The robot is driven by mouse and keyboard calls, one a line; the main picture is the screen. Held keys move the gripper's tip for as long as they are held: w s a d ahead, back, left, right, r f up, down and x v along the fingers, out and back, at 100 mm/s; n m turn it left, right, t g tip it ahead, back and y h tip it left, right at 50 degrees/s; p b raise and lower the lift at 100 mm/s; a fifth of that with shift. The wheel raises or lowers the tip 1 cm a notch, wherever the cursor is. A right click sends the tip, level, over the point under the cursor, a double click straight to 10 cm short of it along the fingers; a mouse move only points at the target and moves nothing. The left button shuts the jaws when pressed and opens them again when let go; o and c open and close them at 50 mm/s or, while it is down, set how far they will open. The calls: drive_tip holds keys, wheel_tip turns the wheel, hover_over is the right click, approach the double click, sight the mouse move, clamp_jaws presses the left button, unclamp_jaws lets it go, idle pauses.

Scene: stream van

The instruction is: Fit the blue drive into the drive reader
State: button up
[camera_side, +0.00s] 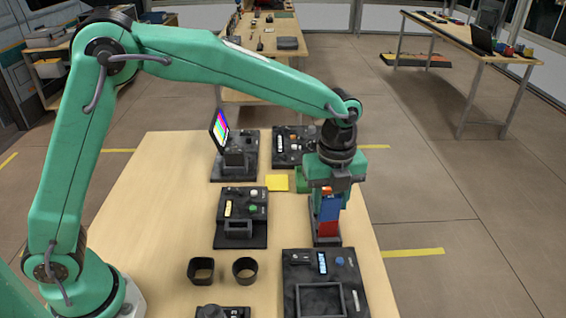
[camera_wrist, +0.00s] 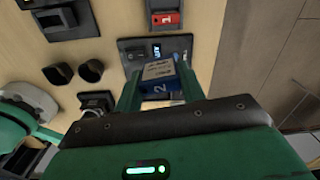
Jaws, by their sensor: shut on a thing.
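The blue drive (camera_side: 330,208) is held between the fingers of my gripper (camera_side: 326,192), which points down. In the wrist view the blue drive (camera_wrist: 163,87) shows a pale label and a "2", with a green finger on each side. A dark unit with a blue-lit display (camera_side: 322,262) and a rectangular bay (camera_side: 299,302) stands in front at the lower right; it looks like the drive reader. In the wrist view the held drive covers part of that unit (camera_wrist: 134,52). The drive appears above the table, apart from the bay.
A red block (camera_side: 328,229) sits in a dark holder behind the reader. Two black cups (camera_side: 201,270) (camera_side: 245,270) stand left of it. A unit with a green button (camera_side: 253,209), a bright screen (camera_side: 219,130) and a yellow pad (camera_side: 277,183) are farther back. The left tabletop is clear.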

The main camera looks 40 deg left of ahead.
drive_tip(key=s+a+r+n, duration=0.2)
drive_tip(key=a+n, duration=0.8)
drive_tip(key=n, duration=0.2)
drive_tip(key=s+a+r+n, duration=0.1)
drive_tip(key=a+r+n, duration=0.1)
drive_tip(key=a+n, duration=0.9)
drive_tip(key=shift+s+r+n, duration=0.3)
drive_tip(key=shift+s+n, duration=0.05)
drive_tip(key=shift+n, duration=0.75)
drive_tip(key=shift+s, duration=0.1)
drive_tip(key=s+d+f+n, duration=0.2)
drive_tip(key=s+f+n, duration=0.3)
drive_tip(key=n, duration=0.4)
drive_tip(key=shift+s+d+f, duration=0.15)
drive_tip(key=shift+s+f, duration=0.2)
drive_tip(key=shift+s, duration=0.1)
drive_tip(key=shift+f, duration=0.2)
drive_tip(key=shift+f, duration=2.65)
drive_tip(key=shift+f, duration=1.3)
